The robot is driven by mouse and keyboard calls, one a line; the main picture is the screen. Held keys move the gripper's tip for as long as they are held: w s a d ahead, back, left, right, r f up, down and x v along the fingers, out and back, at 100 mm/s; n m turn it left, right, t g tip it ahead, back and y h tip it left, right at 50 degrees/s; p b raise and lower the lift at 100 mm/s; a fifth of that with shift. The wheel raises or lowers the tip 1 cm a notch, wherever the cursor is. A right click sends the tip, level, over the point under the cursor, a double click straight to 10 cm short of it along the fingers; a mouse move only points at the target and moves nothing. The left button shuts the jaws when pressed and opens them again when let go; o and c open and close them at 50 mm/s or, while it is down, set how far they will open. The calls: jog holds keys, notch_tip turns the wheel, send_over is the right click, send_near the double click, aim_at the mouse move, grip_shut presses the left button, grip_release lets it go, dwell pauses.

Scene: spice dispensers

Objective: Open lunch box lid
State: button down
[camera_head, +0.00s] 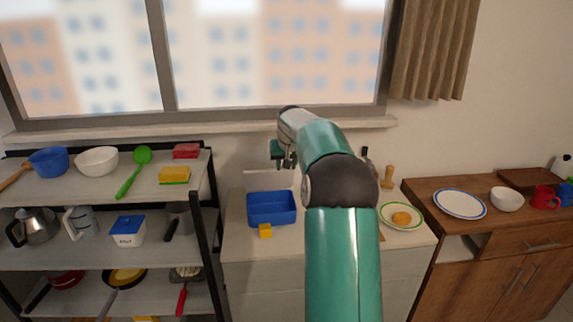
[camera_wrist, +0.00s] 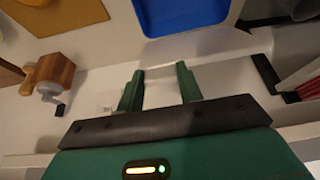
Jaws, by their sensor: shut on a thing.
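The lunch box is an open blue tray (camera_head: 272,208) on the white counter, with a yellow latch (camera_head: 265,231) at its front. Its blue inside also shows at the top of the wrist view (camera_wrist: 182,14). The pale lid (camera_head: 257,181) stands raised behind the tray, at its back edge. My gripper (camera_head: 283,158) is above and behind the tray, at the top of the lid. In the wrist view my gripper (camera_wrist: 159,70) has its two green fingers apart with a pale edge between them, shut on the lid. My arm hides part of the counter to the right.
A shelf rack (camera_head: 205,200) with kitchenware stands close on the left. A green-rimmed plate (camera_head: 402,216) and a wooden mill (camera_head: 387,178) are on the counter to the right. The window sill (camera_head: 230,124) runs behind. A wooden cabinet (camera_head: 480,235) stands further right.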

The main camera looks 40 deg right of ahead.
jog(key=c, duration=0.9)
grip_release()
jog(key=v, duration=1.3)
jog(key=shift+s+r, duration=0.15)
jog(key=shift+r, duration=0.25)
